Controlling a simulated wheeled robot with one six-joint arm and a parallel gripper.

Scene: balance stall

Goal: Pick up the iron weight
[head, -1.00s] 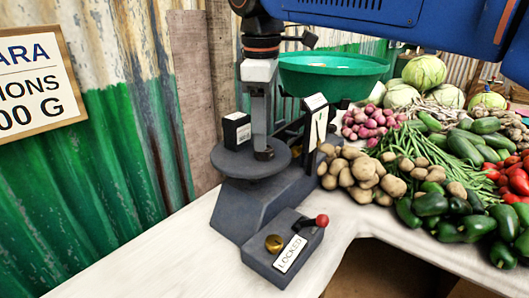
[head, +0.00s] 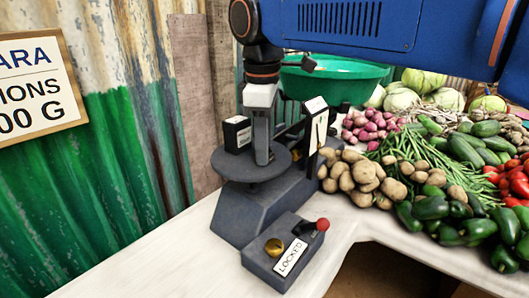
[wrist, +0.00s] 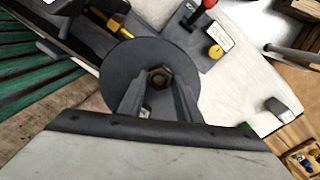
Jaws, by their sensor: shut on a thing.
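The iron weight (wrist: 160,78) shows in the wrist view as a dark hexagonal piece with a round centre, over the grey round plate (wrist: 118,65) of the balance. My gripper (wrist: 158,92) is shut on it, with a finger on each side. In the head view my gripper (head: 262,160) points straight down at the plate (head: 232,167), and its fingers hide the weight. I cannot tell whether the weight still touches the plate. The balance (head: 262,207) stands on the white counter.
A lock box (head: 285,254) with a red-knobbed lever, labelled LOCKED, sits in front. A green basin (head: 345,80) is behind. Potatoes (head: 362,178) and other vegetables fill the right. The front left counter is clear.

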